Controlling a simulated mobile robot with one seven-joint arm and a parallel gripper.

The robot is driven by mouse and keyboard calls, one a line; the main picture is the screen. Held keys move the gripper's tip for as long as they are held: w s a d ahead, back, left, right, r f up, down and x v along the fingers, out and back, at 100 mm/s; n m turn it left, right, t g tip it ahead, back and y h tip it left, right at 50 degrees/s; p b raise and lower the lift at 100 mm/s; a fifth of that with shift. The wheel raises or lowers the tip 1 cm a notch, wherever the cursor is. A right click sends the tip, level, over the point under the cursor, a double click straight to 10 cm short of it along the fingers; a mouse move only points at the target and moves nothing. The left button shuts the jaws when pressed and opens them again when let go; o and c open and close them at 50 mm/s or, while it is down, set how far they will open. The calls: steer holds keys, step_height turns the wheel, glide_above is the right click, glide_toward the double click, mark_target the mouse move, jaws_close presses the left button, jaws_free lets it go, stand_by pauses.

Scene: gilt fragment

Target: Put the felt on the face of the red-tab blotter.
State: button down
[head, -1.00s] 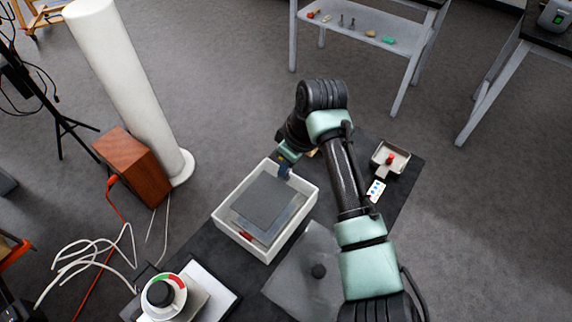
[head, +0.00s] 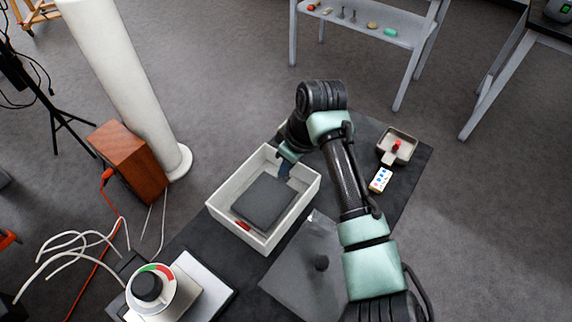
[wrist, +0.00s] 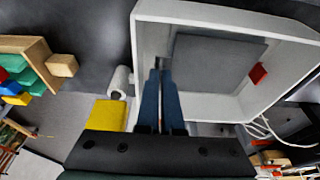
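A dark grey square sheet (head: 265,200), which looks like the felt, lies low inside a white open box. A red tab (head: 242,225) shows just past its front edge in the head view, and this tab also shows in the wrist view (wrist: 257,74). The blotter's face is hidden, apparently under the sheet (wrist: 215,62). My gripper (head: 285,168) is inside the box at the sheet's back edge. Its blue fingers (wrist: 162,72) are close together with a narrow gap, beside the sheet's near left corner. I cannot tell whether they hold its edge.
The box's white walls (head: 297,212) surround the gripper. A dial device (head: 155,288) stands front left, and a grey plate with a knob (head: 308,272) lies front right. A small tray with a red piece (head: 398,146) and a dotted card (head: 380,180) lie right of my arm.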

steer(key=shift+f, duration=0.45)
stand_by(0.3)
steer(key=c, duration=1)
jaws_free()
steer(key=shift+r, duration=0.1)
steer(key=v, duration=1.3)
